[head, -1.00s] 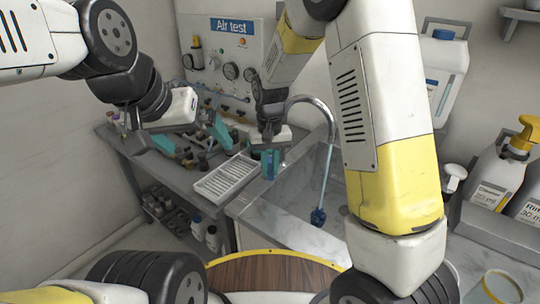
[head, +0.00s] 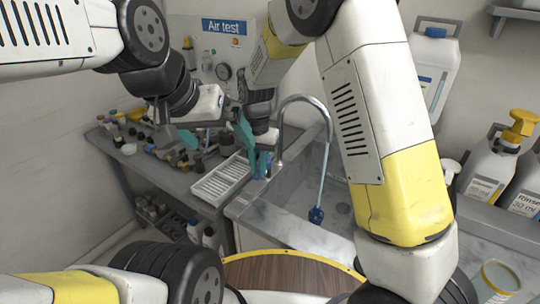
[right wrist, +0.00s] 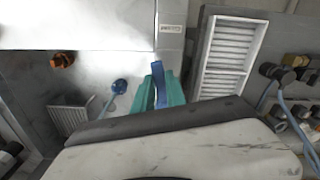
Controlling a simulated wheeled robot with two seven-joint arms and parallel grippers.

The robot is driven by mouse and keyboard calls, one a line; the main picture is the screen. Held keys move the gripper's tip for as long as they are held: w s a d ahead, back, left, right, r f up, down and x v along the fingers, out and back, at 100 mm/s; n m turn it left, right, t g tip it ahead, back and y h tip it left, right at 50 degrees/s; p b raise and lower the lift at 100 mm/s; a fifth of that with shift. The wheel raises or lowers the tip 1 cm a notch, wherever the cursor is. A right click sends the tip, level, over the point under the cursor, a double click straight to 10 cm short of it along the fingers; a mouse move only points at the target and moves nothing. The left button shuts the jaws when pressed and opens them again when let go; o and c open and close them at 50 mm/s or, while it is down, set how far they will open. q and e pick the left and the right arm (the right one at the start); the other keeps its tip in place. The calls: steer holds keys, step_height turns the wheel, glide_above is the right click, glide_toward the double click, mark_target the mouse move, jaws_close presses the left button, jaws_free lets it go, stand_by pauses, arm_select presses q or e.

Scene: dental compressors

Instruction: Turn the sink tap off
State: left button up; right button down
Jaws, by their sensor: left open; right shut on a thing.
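The sink tap is a grey gooseneck (head: 303,98) at the sink's left side in the head view. A thin blue-grey length with a dark blue end (head: 316,214) hangs below its spout; I cannot tell whether water runs. My right gripper (head: 262,165) is low beside the tap's base. In the right wrist view its teal fingers (right wrist: 157,95) are shut on a blue tap handle (right wrist: 158,76), which stands between them. My left gripper (head: 218,138) is open and empty, its teal fingers spread above the bench, close to the left of the right gripper.
A white slotted tray (head: 221,181) lies on the grey bench left of the sink (head: 285,220). Several small bottles and parts crowd the bench behind it. The Air test panel (head: 224,27) is on the wall. Large bottles (head: 490,170) stand at the right.

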steer(key=shift+w+a+m, duration=0.15)
steer(key=shift+a+m, duration=0.25)
steer(key=shift+m, duration=0.35)
steer(key=shift+w+a+m, duration=0.15)
steer(key=shift+a+m, duration=0.25)
steer(key=shift+m, duration=0.35)
steer(key=c, duration=1.4)
jaws_free()
steer(key=shift+o, duration=0.2)
steer(key=shift+r, duration=0.1)
step_height(320, 180, up, 8)
steer(key=shift+f, duration=0.2)
